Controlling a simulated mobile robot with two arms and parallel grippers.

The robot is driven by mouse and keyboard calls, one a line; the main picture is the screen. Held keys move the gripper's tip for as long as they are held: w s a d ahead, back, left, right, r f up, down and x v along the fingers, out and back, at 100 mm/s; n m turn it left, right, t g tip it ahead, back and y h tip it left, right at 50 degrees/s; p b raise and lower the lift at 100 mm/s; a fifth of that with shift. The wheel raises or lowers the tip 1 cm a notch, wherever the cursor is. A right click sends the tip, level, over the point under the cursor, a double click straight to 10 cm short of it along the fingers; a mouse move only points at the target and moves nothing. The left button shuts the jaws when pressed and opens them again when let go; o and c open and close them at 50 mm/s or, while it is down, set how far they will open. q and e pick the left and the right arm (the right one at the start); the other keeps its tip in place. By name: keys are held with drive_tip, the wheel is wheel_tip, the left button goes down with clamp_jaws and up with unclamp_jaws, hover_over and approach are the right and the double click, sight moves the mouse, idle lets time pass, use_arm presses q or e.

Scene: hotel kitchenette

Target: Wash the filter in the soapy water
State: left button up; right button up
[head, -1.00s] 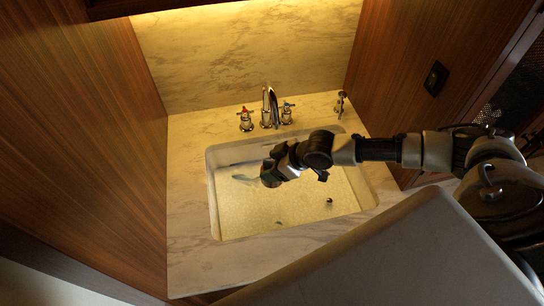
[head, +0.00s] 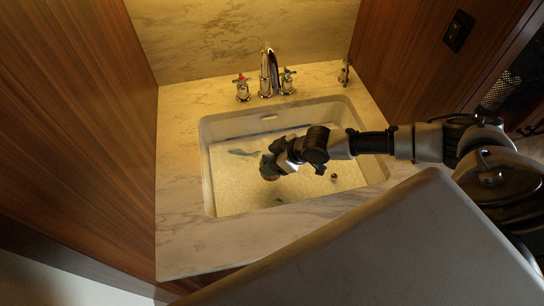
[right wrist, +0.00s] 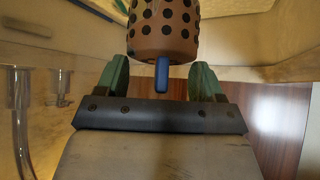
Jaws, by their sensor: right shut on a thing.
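My right gripper (head: 268,168) reaches into the sink from the right, its tip over the pale speckled soapy water (head: 235,190). In the right wrist view, its two green fingers (right wrist: 160,80) are shut on the filter (right wrist: 164,32) by its short blue tab. The filter is a brown rounded body with black dots, and its far end is cut off by the picture's top edge. In the head view the filter (head: 269,175) is small and dark at the gripper's tip. I cannot tell whether it touches the water. My left gripper is not in view.
The white sink (head: 206,165) is set in a marble counter (head: 180,215). A chrome faucet (head: 268,70) with two handles stands behind it. Wooden walls (head: 75,120) close in both sides.

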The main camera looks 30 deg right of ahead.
drive_tip(key=shift+f+b, duration=3.4)
drive_tip(key=shift+f, duration=1.3)
drive_tip(key=shift+a, duration=0.1)
